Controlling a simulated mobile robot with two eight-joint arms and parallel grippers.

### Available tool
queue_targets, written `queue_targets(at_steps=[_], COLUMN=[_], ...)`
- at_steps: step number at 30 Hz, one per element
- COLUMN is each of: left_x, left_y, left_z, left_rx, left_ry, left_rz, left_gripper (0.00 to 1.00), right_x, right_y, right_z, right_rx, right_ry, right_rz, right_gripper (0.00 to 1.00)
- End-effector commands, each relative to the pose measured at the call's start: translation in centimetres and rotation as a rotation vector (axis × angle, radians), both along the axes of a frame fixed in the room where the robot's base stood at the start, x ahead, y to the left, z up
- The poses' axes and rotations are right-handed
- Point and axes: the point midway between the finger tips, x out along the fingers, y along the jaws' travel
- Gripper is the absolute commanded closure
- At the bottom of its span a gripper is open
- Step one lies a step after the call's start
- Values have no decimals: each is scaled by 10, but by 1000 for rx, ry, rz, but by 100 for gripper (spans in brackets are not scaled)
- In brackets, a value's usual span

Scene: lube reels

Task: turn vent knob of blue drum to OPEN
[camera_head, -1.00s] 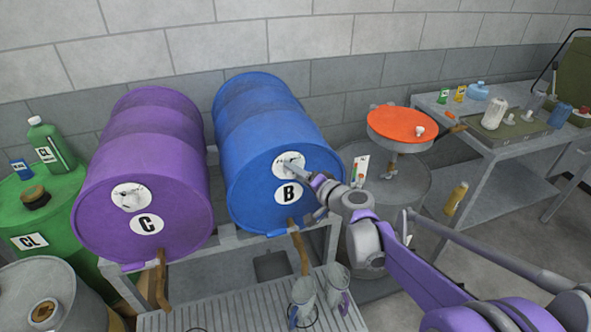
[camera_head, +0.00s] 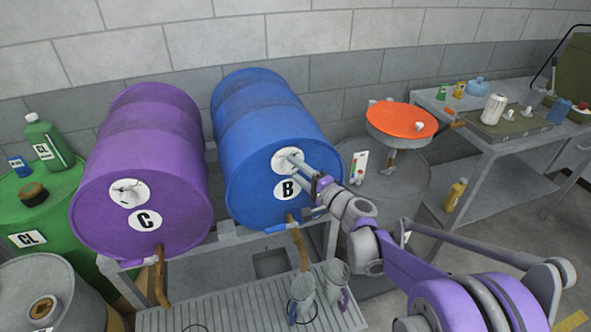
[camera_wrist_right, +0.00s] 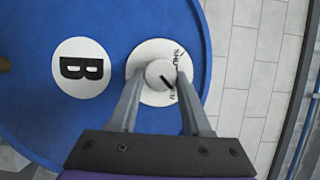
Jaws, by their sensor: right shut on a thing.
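The blue drum (camera_head: 262,125) lies on its side on a rack, its face marked with a "B" label (camera_head: 287,187). Its vent knob (camera_wrist_right: 160,74) is a pale round knob with a dark pointer line, on a white dial plate (camera_wrist_right: 145,57) with small lettering. In the wrist view the pointer slants toward the lower right; the lettering is too small to read surely. My right gripper (camera_head: 296,160) reaches the dial from the right. Its fingers (camera_wrist_right: 159,85) are shut on the knob, one on each side. My left gripper is not in view.
A purple drum (camera_head: 150,180) marked "C" lies to the left with its own dial. Wooden-coloured spouts hang below both drums, above a slatted tray (camera_head: 230,310) with clear jugs (camera_head: 301,298).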

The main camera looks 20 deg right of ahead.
Motion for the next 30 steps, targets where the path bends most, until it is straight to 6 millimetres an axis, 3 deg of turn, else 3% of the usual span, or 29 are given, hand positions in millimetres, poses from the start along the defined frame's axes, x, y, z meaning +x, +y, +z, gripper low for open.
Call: queue_targets(at_steps=[9, 10, 14, 24, 30], left_x=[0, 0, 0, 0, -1], left_y=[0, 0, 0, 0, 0], left_z=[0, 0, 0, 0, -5], left_rx=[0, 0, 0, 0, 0], left_ry=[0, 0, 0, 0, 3], left_rz=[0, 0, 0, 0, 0], left_gripper=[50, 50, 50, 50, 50], right_x=[0, 0, 0, -2, -28], right_y=[0, 0, 0, -1, -13], right_z=[0, 1, 0, 0, -1], right_rx=[4, 4, 3, 1, 0], right_ry=[1, 1, 0, 0, 1], right_rz=[0, 0, 0, 0, -2], right_gripper=[100, 46, 23, 22, 22])
